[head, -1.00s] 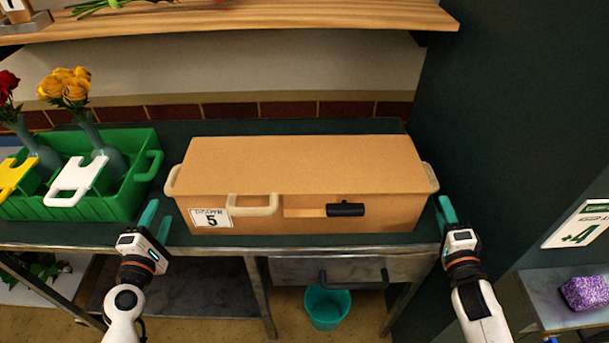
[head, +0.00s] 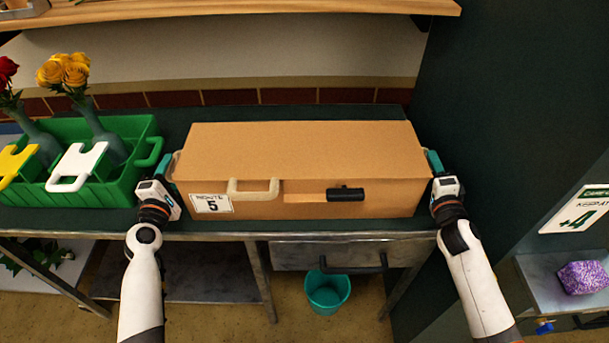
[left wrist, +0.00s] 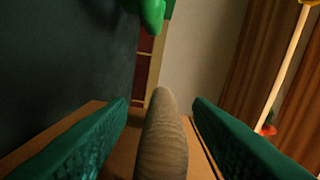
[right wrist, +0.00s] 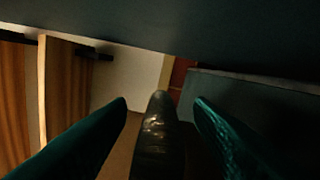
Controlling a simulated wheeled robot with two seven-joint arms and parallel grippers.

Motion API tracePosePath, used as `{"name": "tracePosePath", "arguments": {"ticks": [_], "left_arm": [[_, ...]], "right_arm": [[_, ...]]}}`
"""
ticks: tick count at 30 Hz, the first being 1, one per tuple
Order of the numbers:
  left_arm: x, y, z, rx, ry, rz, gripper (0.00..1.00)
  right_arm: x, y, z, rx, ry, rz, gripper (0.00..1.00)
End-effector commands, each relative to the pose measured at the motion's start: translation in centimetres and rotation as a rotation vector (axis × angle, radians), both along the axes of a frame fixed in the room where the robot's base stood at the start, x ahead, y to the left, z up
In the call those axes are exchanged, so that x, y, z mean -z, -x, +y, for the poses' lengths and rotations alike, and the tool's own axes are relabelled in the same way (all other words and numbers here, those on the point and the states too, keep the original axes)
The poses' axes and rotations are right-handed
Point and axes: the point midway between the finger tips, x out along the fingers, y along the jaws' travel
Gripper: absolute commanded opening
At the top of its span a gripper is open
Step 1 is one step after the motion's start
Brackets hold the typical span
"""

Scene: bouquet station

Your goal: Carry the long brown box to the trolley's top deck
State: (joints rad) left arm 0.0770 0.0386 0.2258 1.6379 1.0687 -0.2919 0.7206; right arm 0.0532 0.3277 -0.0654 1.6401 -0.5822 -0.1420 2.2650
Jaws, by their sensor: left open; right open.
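The long brown box (head: 300,150) sits on the dark green bench top in the head view, lid closed, with a label reading 5 and two front handles, one cream and one black. My left gripper (head: 167,166) is open at the box's left end; in the left wrist view a pale end handle (left wrist: 161,135) stands between its spread fingers. My right gripper (head: 434,165) is open at the right end; in the right wrist view a dark-looking end handle (right wrist: 158,135) lies between its fingers. I cannot identify the trolley's top deck in these frames.
A green crate (head: 100,190) with vases of roses stands close left of the box, near my left gripper. A dark green wall (head: 510,90) rises at the right. A wooden shelf (head: 240,12) runs above the back. A purple block (head: 582,277) lies on a grey surface at lower right.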

Motion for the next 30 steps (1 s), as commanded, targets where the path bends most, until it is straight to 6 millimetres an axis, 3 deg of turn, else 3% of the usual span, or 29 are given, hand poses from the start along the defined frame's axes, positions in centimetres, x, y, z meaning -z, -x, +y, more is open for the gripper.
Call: {"name": "tracePosePath", "arguments": {"ticks": [6,17,25,30], "left_arm": [[-0.1,-2.1,-0.1,0.000,0.001,-0.001,0.47],[0.0,-2.4,-0.1,0.000,0.000,0.000,0.47],[0.0,-2.4,-0.1,0.000,0.000,0.000,0.02],[0.0,-2.3,-0.1,0.000,0.000,0.000,0.00]], "right_arm": [[0.0,-2.1,-0.1,0.000,0.002,0.001,0.47],[0.0,-2.4,-0.1,0.000,0.000,0.000,0.47],[0.0,-2.4,-0.1,0.000,0.000,0.001,0.03],[0.0,-2.4,-0.1,0.000,0.001,0.001,0.00]]}}
